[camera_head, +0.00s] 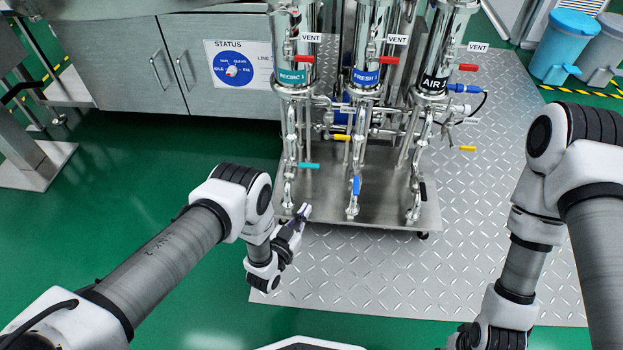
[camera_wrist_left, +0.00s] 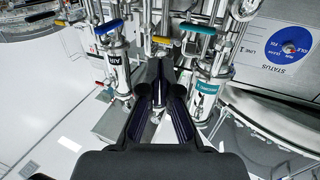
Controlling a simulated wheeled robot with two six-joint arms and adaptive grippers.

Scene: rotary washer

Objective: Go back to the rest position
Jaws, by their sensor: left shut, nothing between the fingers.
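My left gripper (camera_head: 303,212) is in front of the skid's steel base plate, near its front left corner. Its fingers are shut with nothing between them. In the left wrist view the closed fingers (camera_wrist_left: 162,80) point toward the pipes and valves, apart from them as far as I can see. My right arm comes in from the right and its wrist (camera_head: 495,335) reaches the bottom edge. The right gripper itself is out of the picture.
The filter skid (camera_head: 358,165) has three columns, labelled RECIRC, FRESH and AIR, with coloured valve handles. A cabinet (camera_head: 140,70) with a round STATUS dial (camera_head: 233,70) stands behind left. Blue and grey bins (camera_head: 562,45) stand back right. The green floor (camera_head: 110,190) on the left is clear.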

